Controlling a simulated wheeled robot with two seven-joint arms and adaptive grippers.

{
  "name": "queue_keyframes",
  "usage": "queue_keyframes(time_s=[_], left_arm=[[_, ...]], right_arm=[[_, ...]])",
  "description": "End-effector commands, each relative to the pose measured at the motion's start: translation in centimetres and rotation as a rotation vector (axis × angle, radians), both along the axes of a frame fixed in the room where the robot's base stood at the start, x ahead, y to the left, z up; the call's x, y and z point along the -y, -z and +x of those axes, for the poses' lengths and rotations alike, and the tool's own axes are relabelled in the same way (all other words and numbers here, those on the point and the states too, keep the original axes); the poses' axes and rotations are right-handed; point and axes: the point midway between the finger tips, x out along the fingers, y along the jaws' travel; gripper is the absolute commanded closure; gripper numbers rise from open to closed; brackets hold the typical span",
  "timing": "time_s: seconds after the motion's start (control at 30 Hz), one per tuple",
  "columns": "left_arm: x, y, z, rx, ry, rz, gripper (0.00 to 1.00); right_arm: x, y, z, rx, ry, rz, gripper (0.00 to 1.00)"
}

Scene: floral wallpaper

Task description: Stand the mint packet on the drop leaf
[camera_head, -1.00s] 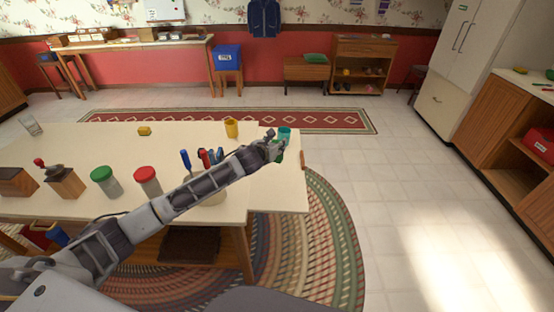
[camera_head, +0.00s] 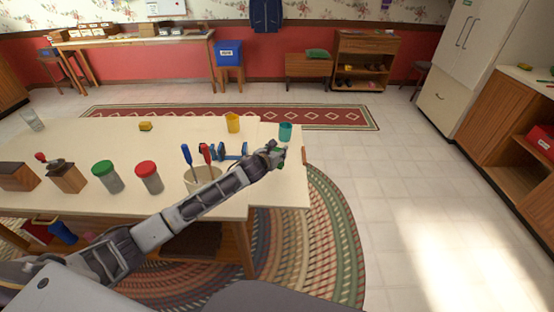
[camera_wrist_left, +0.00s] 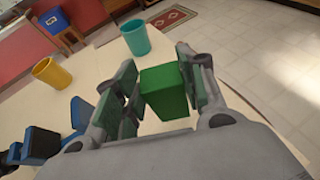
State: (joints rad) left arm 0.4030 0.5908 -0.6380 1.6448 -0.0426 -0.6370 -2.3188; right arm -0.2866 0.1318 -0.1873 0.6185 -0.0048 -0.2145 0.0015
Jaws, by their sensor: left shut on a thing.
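The mint packet (camera_wrist_left: 164,92) is a green box held between the fingers of my left gripper (camera_wrist_left: 158,88) in the left wrist view. My left gripper (camera_head: 275,153) is shut on it. In the head view the gripper is over the drop leaf (camera_head: 278,194), the pale panel at the table's right end. The packet is mostly hidden by the gripper there. I cannot tell whether its base touches the leaf. My right gripper is not in view.
A teal cup (camera_head: 285,131) stands just beyond the gripper, and a yellow mug (camera_head: 233,123) is to its left. A blue clamp-like object (camera_head: 229,153) and a tool crock (camera_head: 203,178) are near my arm. The leaf's near part is clear.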

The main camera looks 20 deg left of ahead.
Motion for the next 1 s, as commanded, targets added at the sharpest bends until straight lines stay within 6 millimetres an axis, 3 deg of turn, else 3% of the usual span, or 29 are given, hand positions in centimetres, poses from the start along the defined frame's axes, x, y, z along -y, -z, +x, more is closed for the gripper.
queue_keyframes(time_s=[0.4, 1.0], left_arm=[[0.0, 3.5, 0.0, 0.0, 0.0, -0.001, 0.8], [0.0, 4.2, 0.0, 0.0, 0.0, 0.001, 0.8]], right_arm=[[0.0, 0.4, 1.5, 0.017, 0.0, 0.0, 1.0], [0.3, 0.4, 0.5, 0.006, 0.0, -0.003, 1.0]])
